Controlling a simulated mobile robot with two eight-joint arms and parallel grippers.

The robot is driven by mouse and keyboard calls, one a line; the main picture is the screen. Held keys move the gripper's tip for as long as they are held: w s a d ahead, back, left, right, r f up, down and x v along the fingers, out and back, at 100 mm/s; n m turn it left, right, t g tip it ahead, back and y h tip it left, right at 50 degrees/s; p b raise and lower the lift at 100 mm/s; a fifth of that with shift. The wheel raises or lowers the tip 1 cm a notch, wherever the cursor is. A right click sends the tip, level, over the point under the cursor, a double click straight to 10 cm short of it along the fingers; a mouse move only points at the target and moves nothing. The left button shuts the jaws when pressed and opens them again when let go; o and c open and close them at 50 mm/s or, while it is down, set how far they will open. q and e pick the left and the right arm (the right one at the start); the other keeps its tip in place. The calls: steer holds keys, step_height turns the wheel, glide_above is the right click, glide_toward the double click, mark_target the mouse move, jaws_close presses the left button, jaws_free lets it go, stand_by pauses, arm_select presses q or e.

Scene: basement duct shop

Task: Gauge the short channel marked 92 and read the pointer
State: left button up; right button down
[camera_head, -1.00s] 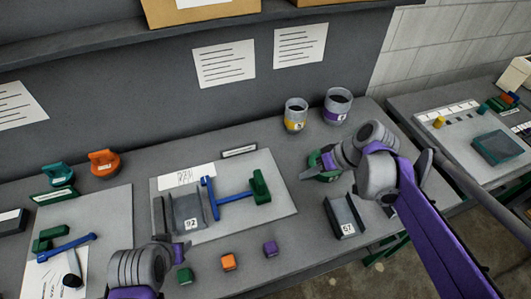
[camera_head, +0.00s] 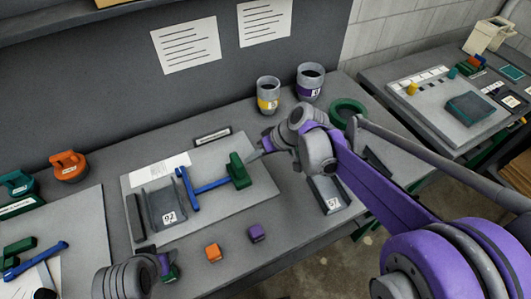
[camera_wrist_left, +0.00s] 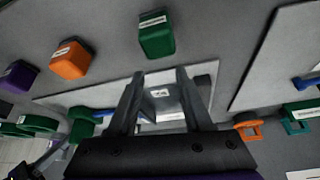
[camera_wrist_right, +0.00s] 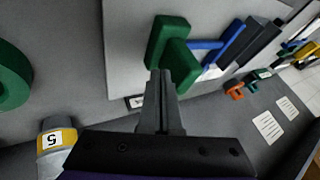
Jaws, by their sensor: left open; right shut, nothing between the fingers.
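The short grey channel marked 92 (camera_head: 168,205) stands on the pale board, left of a blue T-shaped gauge (camera_head: 208,187) with a green handle (camera_head: 238,170). My right gripper (camera_head: 258,153) is shut and empty beside the handle. The right wrist view shows its closed fingers (camera_wrist_right: 162,90) close to the green handle (camera_wrist_right: 172,42); contact is unclear. My left gripper (camera_head: 166,266) is low at the board's near side, by a small green block (camera_head: 172,273). Its fingers (camera_wrist_left: 160,80) are open and empty in the left wrist view. The gauge's pointer is not discernible.
Another channel (camera_head: 328,196), its label apparently 67, is partly behind my right arm. Orange (camera_head: 213,253) and purple (camera_head: 256,232) blocks lie along the front. Yellow-banded (camera_head: 268,97) and purple-banded (camera_head: 310,82) cups and a green ring (camera_head: 348,110) are behind. A second table (camera_head: 420,75) stands right.

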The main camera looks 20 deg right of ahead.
steer(key=shift+a, duration=0.45)
steer(key=shift+s+a, duration=0.1)
steer(key=a, duration=0.3)
steer(key=s+a, duration=0.1)
steer(key=a, duration=0.2)
steer(key=s+a, duration=0.1)
steer(key=a, duration=0.3)
steer(key=shift+a, duration=0.2)
steer(key=shift+s+r, duration=0.1)
steer(key=v, duration=1.1)
steer(key=s+d+f+m+h, duration=0.1)
steer(key=s+d+f+h, duration=0.1)
steer(key=s+d+f, duration=0.1)
steer(key=s+d+f+m+t+h, duration=0.1)
steer(key=s+d+f+h, duration=0.1)
steer(key=s+d+f, duration=0.2)
steer(key=s+d+f+m+t+h, duration=0.1)
steer(key=s+d+f+h, duration=0.1)
steer(key=s+d+f, duration=0.2)
steer(key=shift+s+d+f+h+p, duration=0.1)
steer(key=shift+s+d, duration=0.3)
steer(key=shift+s, duration=0.2)
steer(key=shift+s+d+h+p, duration=0.1)
steer(key=shift+s+d, duration=0.3)
steer(key=shift+s, duration=0.2)
steer(key=shift+s+d+f+h+p, duration=0.1)
steer(key=shift+s+d, duration=0.3)
steer(key=shift+s, duration=0.2)
stand_by(2.1)
